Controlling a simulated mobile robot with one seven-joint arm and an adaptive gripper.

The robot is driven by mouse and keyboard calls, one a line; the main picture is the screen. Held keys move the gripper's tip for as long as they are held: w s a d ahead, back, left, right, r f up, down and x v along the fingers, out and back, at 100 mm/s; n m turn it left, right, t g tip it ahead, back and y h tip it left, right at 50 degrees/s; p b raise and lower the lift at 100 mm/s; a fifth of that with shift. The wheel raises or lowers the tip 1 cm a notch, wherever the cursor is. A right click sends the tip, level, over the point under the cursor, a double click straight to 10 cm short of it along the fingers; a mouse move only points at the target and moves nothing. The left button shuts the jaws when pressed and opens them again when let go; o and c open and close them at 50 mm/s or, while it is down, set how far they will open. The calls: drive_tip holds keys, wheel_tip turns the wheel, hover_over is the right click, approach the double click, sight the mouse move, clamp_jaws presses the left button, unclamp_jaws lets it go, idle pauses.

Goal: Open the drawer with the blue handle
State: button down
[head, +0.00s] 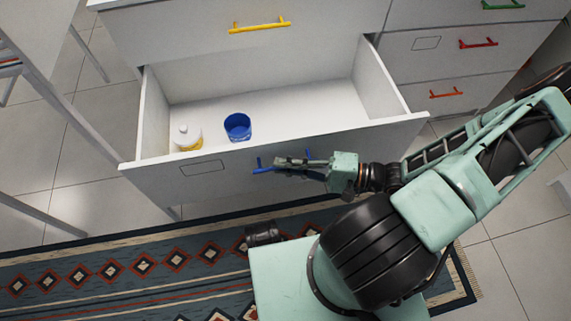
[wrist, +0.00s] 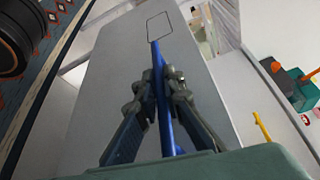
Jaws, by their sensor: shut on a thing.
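The drawer with the blue handle (head: 262,168) is pulled well out of the white cabinet, its inside showing in the head view. Its white front (head: 225,177) faces me. My gripper (head: 285,163) is at the drawer front, shut on the blue handle. In the wrist view the blue handle (wrist: 158,65) runs between the two dark fingers of my gripper (wrist: 160,92); the grey drawer front (wrist: 110,75) lies behind it. Part of the handle is hidden by the fingers.
Inside the drawer stand a blue cup (head: 237,126) and a white-and-yellow bottle (head: 187,138). A closed drawer with a yellow handle (head: 260,26) is above. Drawers with red handles (head: 478,43) are at the right. A patterned rug (head: 120,265) covers the floor below.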

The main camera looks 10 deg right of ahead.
drive_tip(key=c, duration=2)
unclamp_jaws()
drive_tip(key=shift+c, duration=0.2)
drive_tip(key=shift+r, duration=0.1)
